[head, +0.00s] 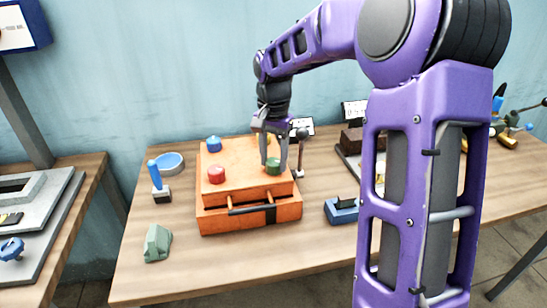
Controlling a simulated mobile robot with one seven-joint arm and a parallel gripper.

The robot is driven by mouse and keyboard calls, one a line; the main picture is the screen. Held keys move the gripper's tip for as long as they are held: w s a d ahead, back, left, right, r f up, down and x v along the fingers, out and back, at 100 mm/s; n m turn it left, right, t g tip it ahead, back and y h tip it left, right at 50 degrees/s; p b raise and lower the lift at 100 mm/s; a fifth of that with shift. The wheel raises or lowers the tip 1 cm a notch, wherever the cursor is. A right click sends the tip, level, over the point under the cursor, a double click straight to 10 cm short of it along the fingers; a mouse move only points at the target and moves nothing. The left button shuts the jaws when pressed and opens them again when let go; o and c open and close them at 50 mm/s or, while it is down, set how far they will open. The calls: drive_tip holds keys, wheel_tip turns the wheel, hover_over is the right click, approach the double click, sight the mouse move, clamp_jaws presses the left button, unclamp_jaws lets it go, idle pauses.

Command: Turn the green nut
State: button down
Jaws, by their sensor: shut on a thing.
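The green nut (273,167) sits on the top of an orange box (235,190), towards its right side. My gripper (274,163) points down from above with its fingers around the green nut, shut on it. The fingers partly cover the nut. A red nut (216,175) sits on the same top to the left, and a blue nut (214,144) sits behind it. Part of the box's back right is hidden behind my gripper.
A blue-handled tool (155,175), a blue round dish (169,163) and a pale green block (157,243) stand left of the box. A dark blue block (341,211) lies to the right. Bare tabletop shows at the front.

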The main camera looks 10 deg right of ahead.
drive_tip(key=shift+r, duration=0.1)
drive_tip(key=n+p, duration=0.3)
drive_tip(key=n, duration=0.3)
drive_tip(key=n+p, duration=0.2)
drive_tip(key=n, duration=0.3)
drive_tip(key=shift+n, duration=0.3)
drive_tip(key=n, duration=1.1)
drive_tip(key=shift+n, duration=0.4)
drive_tip(key=shift+c, duration=1.5)
unclamp_jaws()
